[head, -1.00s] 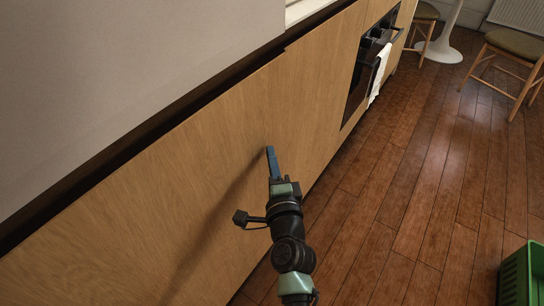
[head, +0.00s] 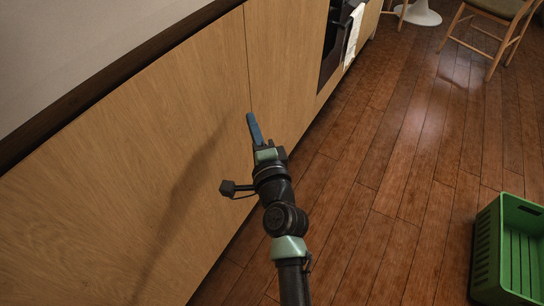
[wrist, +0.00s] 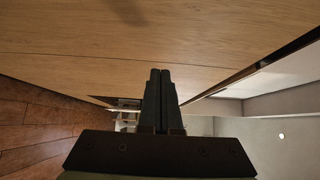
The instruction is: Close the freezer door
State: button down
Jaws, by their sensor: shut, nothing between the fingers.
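A large wood-front panel (head: 115,165), which looks like the freezer door, fills the left of the head view and is cut off by the frame. A thin vertical seam parts it from another wood panel (head: 285,55). The two fronts look nearly level at the seam; any small gap is too fine to tell. My gripper (head: 250,118) is shut and empty, its blue fingertips close to the seam's lower visible part. I cannot tell whether they touch the wood. In the wrist view the shut fingers (wrist: 160,72) lie before the wood front (wrist: 150,45).
An oven (head: 332,45) with a white towel (head: 354,35) sits farther along the cabinets. A green crate (head: 487,250) stands on the floor at lower right. A chair (head: 490,40) is at upper right. The wooden floor (head: 400,170) between is clear.

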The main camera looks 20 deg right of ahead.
jog(key=s+a, duration=0.1)
jog(key=s, duration=0.7)
jog(key=shift+s+a+f, duration=0.15)
jog(key=shift+s+a, duration=0.05)
jog(key=shift+a, duration=0.1)
jog(key=w+a+r+n+t+y, duration=0.1)
jog(key=a+r+n, duration=0.25)
jog(key=r, duration=0.55)
jog(key=w+a+r+n+t+y, duration=0.1)
jog(key=a+r+n+t, duration=0.1)
jog(key=r+n, duration=0.5)
jog(key=w+a+r+n+t+y, duration=0.1)
jog(key=a+r+n, duration=0.15)
jog(key=r, duration=0.85)
jog(key=s+a+r+n+t, duration=0.2)
jog(key=s+r, duration=0.2)
jog(key=r, duration=0.4)
jog(key=s+a+r+n+t+h+p, duration=0.1)
jog(key=s+r+n+t, duration=0.1)
jog(key=s+r, duration=0.45)
jog(key=s+a+r+n+t, duration=0.2)
jog(key=s+r, duration=0.1)
jog(key=r, duration=0.6)
notch_tip(320, 180, up, 35)
jog(key=w+p, duration=0.1)
jog(key=p, duration=3.5)
jog(key=shift+d+g, duration=0.25)
jog(key=shift+g, duration=0.05)
jog(key=shift+r, duration=0.1)
